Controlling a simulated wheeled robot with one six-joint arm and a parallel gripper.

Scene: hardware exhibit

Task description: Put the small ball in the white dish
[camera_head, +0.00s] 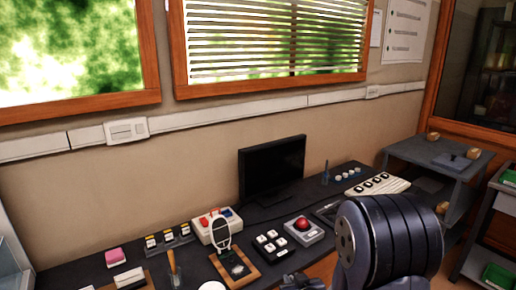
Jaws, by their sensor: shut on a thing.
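I see no small loose ball in this view. A white round thing (212,286), possibly the dish, is cut off by the bottom edge of the picture, left of centre. Only its upper part shows, and I cannot tell what is in it. My arm's dark rounded link fills the lower right and hides part of the desk. A dark part at the bottom edge, left of that link, may belong to my arm. The jaws of my gripper are not visible.
A dark desk (185,262) carries a black monitor (273,168), a red-domed button box (303,229), a white-keyed box (270,242), a round-framed stand on wood (228,262), a pink block (115,257) and a white switch panel (377,184). A grey shelf (432,150) stands right.

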